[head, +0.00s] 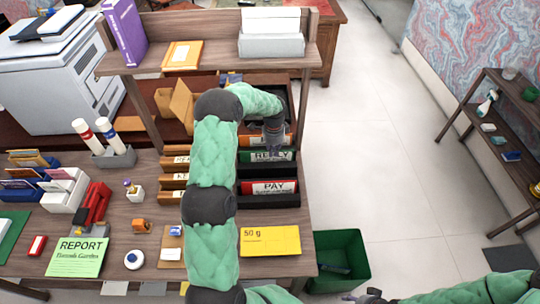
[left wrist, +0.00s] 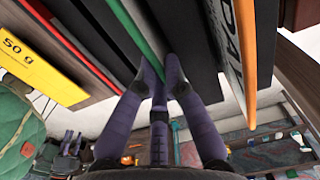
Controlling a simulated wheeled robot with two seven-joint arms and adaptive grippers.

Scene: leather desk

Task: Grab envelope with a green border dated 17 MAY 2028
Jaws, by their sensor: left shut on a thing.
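My left gripper (head: 272,145) reaches down into the desk sorter at the slot with the green REPLY label (head: 268,156). In the left wrist view its fingertips (left wrist: 162,78) are shut on a thin green-edged piece (left wrist: 134,30) standing on edge between dark dividers. I cannot tell whether this is the envelope or part of the label card, and no date is readable. The red PAY card (head: 272,188) stands in the slot nearer me. My right gripper (head: 370,297) shows only partly at the bottom edge.
Brown labelled trays (head: 172,180) stand left of the sorter. A raised shelf (head: 216,55) crosses behind.

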